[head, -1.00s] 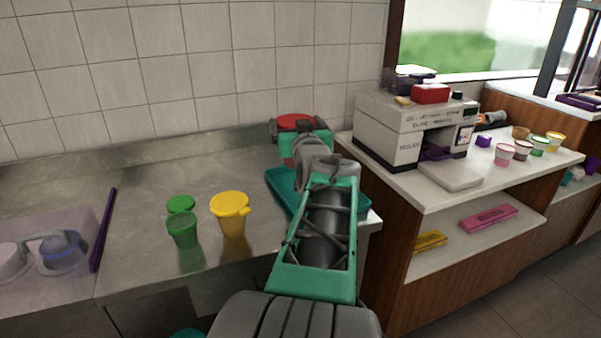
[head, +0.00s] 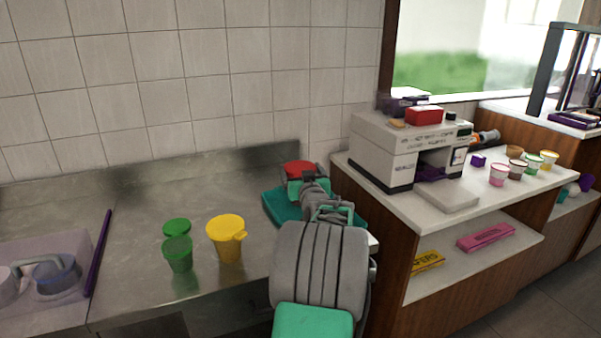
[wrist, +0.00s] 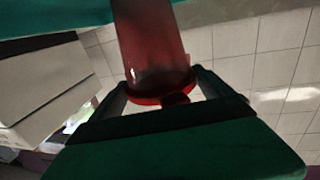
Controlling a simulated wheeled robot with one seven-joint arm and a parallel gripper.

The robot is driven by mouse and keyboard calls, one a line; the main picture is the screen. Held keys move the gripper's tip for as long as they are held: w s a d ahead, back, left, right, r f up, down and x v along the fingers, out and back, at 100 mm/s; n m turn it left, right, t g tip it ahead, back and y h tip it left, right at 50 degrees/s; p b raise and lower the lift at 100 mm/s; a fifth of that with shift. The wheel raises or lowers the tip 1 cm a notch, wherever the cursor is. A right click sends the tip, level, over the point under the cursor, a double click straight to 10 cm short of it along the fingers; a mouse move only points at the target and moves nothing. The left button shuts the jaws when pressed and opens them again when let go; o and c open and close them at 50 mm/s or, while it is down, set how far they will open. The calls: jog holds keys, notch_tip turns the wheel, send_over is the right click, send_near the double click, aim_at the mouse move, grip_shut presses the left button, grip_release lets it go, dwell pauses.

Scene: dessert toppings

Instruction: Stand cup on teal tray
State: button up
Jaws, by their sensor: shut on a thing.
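My gripper (wrist: 160,88) is shut on a red cup (wrist: 152,45), with a finger on each side near its wide rim. In the head view the cup's red top (head: 299,168) shows just above my gripper, over the far part of the teal tray (head: 284,209). The cup looks roughly upright. A teal surface (wrist: 45,18), likely the tray, lies along the top edge of the wrist view, near the cup's other end. My wrist hides the cup's lower part in the head view, so I cannot tell whether it touches the tray.
Green cups (head: 178,252) and a yellow cup (head: 228,238) stand left of the tray on the metal counter (head: 140,215). The tiled wall is behind. A white machine (head: 395,150) stands on the side counter to the right, with several small tubs beyond.

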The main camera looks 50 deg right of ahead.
jog(key=shift+f, duration=0.2)
jog(key=o, duration=1.5)
jog(key=shift+r, duration=0.2)
jog(key=shift+s+a, duration=0.1)
jog(key=shift+s, duration=0.05)
jog(key=v, duration=0.7)
jog(key=shift+b, duration=0.45)
